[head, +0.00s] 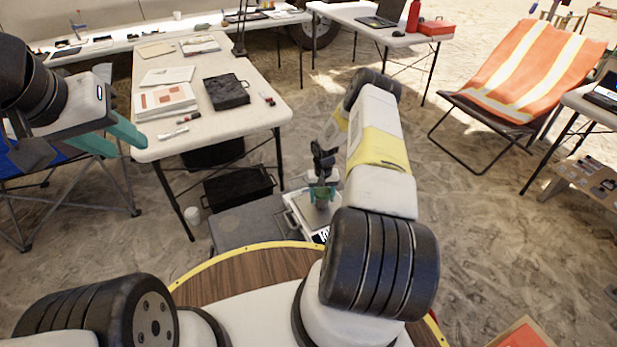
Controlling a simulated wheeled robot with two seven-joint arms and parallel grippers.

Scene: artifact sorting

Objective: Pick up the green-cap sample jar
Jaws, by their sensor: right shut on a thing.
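My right gripper (322,180) points down beyond the front edge of my round wooden base. It is shut on the green-cap sample jar (322,196), which shows as a small green shape between the fingers. The fingers hide much of the jar, and I cannot tell whether it touches the surface below. Just under and around it is a pale tray or case (300,211) by a grey box. My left gripper (112,138) is at the left, near the left edge of the white table. Its teal fingers look apart and empty.
The white table (215,122) bears papers, a black case (227,92) and markers. A black crate (240,188) and a grey box (246,226) stand on the sand beside the jar. An orange striped chair (535,70) is at right. Open sand lies right of my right arm.

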